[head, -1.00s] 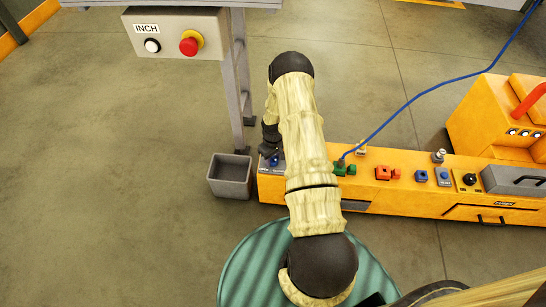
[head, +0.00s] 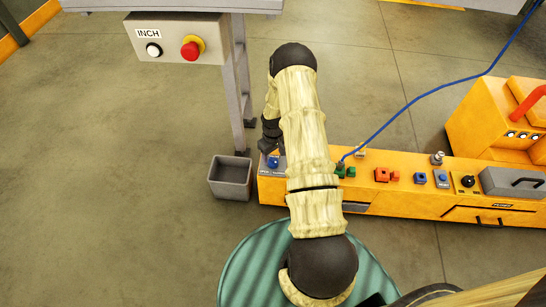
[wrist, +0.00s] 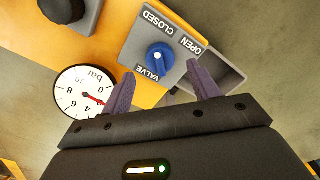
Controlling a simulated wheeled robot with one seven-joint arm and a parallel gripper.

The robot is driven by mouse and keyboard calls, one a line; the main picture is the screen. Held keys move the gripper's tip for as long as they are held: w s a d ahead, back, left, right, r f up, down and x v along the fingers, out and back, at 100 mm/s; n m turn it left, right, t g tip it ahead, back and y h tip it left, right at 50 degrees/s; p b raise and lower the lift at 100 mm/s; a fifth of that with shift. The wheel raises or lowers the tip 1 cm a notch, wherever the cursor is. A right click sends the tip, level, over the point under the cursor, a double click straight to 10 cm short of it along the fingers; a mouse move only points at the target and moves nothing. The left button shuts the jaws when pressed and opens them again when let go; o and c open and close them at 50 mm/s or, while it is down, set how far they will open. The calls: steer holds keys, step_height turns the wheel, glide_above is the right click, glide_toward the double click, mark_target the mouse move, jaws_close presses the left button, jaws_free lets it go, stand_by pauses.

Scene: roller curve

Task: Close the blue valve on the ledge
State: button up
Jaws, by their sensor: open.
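I cannot tell surely which word the mark points to. In the head view the valve (head: 273,162) sits at the left end of the orange ledge (head: 350,195). My gripper (wrist: 163,88) is open and empty. Its two fingers are apart, just below the knob in the wrist view, and not around it. In the head view my gripper (head: 269,145) is just above the valve, partly hidden by my arm.
A gauge marked bar (wrist: 85,93) with a red needle is beside the plate. A grey bin (head: 230,177) stands left of the ledge. Green (head: 346,171), red (head: 386,174) and blue (head: 420,177) fittings line the ledge. A blue cable (head: 415,97) crosses behind them.

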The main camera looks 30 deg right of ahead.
step_height(320, 180, up, 13)
steer(key=p, duration=0.3)
steer(key=shift+r, duration=0.15)
steer(key=shift+r, duration=0.1)
step_height(320, 180, up, 7)
glide_above(273, 160)
steer(key=s+a, duration=0.1)
steer(key=a, duration=0.3)
steer(key=s+a+r+m+t, duration=0.1)
steer(key=s+a+r, duration=0.45)
steer(key=r, duration=0.45)
steer(key=s+a+r+m+t, duration=0.1)
steer(key=s+a+r, duration=0.25)
steer(key=s, duration=0.25)
steer(key=s+a+r+t, duration=0.1)
steer(key=s+a+r, duration=0.25)
steer(key=s, duration=0.25)
step_height(273, 160, up, 31)
steer(key=d+p, duration=0.1)
steer(key=p, duration=3)
steer(key=shift+r, duration=0.2)
steer(key=shift+c, duration=0.2)
